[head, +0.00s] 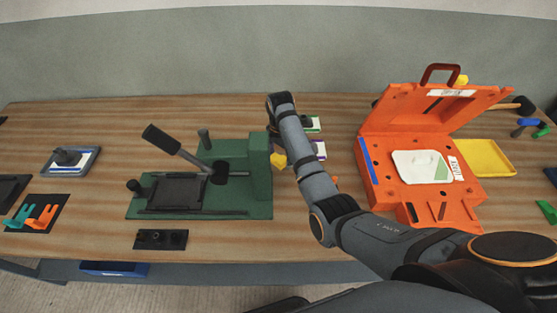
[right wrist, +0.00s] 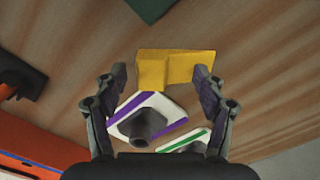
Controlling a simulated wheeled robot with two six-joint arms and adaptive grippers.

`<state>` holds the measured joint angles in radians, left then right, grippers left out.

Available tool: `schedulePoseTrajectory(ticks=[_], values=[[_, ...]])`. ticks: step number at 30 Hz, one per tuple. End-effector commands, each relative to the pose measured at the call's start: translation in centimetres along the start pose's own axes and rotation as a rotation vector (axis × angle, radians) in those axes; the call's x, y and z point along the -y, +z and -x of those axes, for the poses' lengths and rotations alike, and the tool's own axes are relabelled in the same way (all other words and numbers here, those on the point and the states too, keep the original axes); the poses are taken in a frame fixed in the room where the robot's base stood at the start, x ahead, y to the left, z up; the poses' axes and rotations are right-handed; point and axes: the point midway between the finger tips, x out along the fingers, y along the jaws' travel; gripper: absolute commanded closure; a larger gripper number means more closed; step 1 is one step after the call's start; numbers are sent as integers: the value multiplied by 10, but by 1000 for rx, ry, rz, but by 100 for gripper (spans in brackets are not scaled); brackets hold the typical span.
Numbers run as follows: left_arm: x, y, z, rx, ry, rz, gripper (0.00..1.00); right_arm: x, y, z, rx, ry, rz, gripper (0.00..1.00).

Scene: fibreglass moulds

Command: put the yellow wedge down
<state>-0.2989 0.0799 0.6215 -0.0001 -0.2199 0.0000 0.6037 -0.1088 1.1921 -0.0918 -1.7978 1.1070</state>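The yellow wedge (head: 278,160) shows in the head view just right of the green fixture, partly behind my right arm. In the right wrist view the wedge (right wrist: 178,70) lies beyond and between the fingertips of my right gripper (right wrist: 162,78). The fingers are spread. A gap shows between the left finger and the wedge, and the right finger overlaps its right part in the picture. I cannot tell whether that finger touches it. In the head view my right forearm largely hides this gripper. My left gripper is in neither view.
A white-and-purple plate with a dark knob (right wrist: 147,118) is close to the wedge, with a green-striped plate (right wrist: 183,142) beside it. The green fixture (head: 258,180) with a lever stands left. An open orange case (head: 385,190) and a yellow tray (head: 487,156) are right.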

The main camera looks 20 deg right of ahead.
Motion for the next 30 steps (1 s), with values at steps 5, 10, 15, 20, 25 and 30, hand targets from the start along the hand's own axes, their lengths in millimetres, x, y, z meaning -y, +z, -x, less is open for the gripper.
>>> schedulePoseTrajectory(ticks=[5,10,15,20,25,30], values=[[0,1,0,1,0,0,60,0,0,0,0,0,0,57],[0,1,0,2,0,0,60,0,0,0,0,0,0,80],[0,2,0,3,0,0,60,0,0,-1,1,2,0,98],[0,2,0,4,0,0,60,-1,1,-2,2,3,1,100],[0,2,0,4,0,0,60,-1,1,-2,3,4,1,100],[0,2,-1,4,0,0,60,-1,1,-1,3,4,1,100]])
